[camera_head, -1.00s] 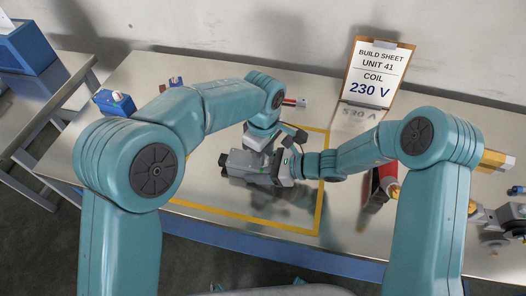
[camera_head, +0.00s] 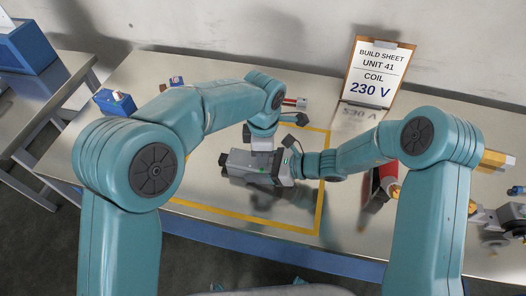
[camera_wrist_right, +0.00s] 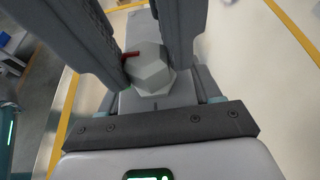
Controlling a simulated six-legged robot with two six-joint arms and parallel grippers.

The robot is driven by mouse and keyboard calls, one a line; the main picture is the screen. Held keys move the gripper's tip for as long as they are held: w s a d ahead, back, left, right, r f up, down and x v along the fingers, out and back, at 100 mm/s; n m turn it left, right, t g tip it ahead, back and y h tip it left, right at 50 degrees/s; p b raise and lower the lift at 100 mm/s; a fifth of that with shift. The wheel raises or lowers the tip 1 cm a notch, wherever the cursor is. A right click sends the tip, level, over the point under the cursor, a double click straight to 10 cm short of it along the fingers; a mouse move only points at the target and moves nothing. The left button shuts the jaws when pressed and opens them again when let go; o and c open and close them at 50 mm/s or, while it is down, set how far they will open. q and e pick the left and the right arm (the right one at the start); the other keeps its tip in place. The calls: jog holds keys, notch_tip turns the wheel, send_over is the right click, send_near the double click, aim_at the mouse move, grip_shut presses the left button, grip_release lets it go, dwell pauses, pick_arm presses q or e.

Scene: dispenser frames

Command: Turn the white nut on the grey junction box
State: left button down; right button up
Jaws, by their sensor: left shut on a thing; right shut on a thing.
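The grey junction box (camera_head: 236,162) lies inside the yellow outline on the table in the head view, partly covered by both grippers. My left gripper (camera_head: 262,152) comes down onto it from above and is shut on it; its fingertips are hard to make out. My right gripper (camera_head: 280,170) reaches in from the right at the box's near end. In the right wrist view the white nut (camera_wrist_right: 150,72), six-sided with a red mark on its upper left, sits between the two dark fingers, which are shut on it. Part of the box shows behind the nut.
A clipboard sheet (camera_head: 376,75) reading "UNIT 41, COIL 230 V" stands at the back. A small blue box (camera_head: 116,103) is at the left, a red and black item (camera_head: 379,184) at the right. The table inside the outline's front part is clear.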

pick_arm(q)
jog(key=shift+n, duration=0.3)
dwell(0.4)
jog(key=c, duration=0.9)
grip_release()
jog(key=shift+o, duration=0.2)
notch_tip(320, 180, up, 12)
pick_arm(e)
jog(key=o, duration=1.3)
jog(key=shift+c, duration=0.2)
